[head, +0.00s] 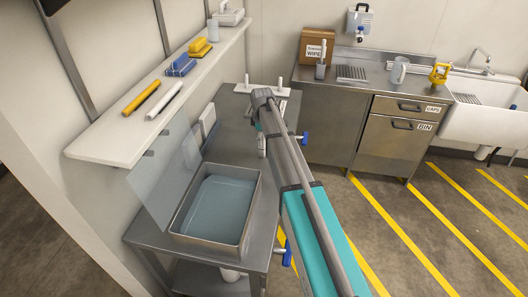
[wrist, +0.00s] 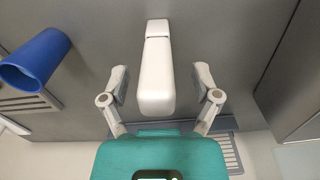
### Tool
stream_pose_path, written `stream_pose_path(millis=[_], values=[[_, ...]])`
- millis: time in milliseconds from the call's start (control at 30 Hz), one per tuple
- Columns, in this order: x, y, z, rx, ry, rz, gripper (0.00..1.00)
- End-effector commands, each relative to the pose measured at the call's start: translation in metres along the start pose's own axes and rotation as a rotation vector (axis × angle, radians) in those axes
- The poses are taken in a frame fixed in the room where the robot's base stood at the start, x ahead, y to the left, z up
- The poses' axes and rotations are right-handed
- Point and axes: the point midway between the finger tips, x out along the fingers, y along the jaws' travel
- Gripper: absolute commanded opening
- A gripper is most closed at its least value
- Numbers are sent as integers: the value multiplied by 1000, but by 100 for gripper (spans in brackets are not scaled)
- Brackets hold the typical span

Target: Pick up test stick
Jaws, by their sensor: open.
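In the wrist view, a white elongated piece (wrist: 156,75), which looks like the test stick, has a seam near its far, narrower end. My gripper (wrist: 161,78) is open, with one finger on each side of it. A clear gap shows between the piece and each finger. I cannot tell how far above or below the fingertips it is. In the head view, my arm reaches over the steel table (head: 233,110), and my gripper and the test stick cannot be made out there.
A blue cup-like object (wrist: 37,60) is left of my gripper. A steel basin (head: 176,229) and a clear upright panel (head: 165,178) stand on the near table. The wall shelf (head: 110,138) holds brushes and sticks. A counter (head: 380,82) is at the back; striped floor lies right.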

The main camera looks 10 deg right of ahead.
Motion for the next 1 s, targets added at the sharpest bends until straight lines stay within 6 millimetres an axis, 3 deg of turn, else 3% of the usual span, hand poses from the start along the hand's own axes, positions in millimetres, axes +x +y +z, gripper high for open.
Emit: stream_pose_path(millis=[133,767,1000], values=[[7,0,0,0,0,0,80],[7,0,-1,-1,0,0,80],[7,-1,-1,-1,0,0,35]])
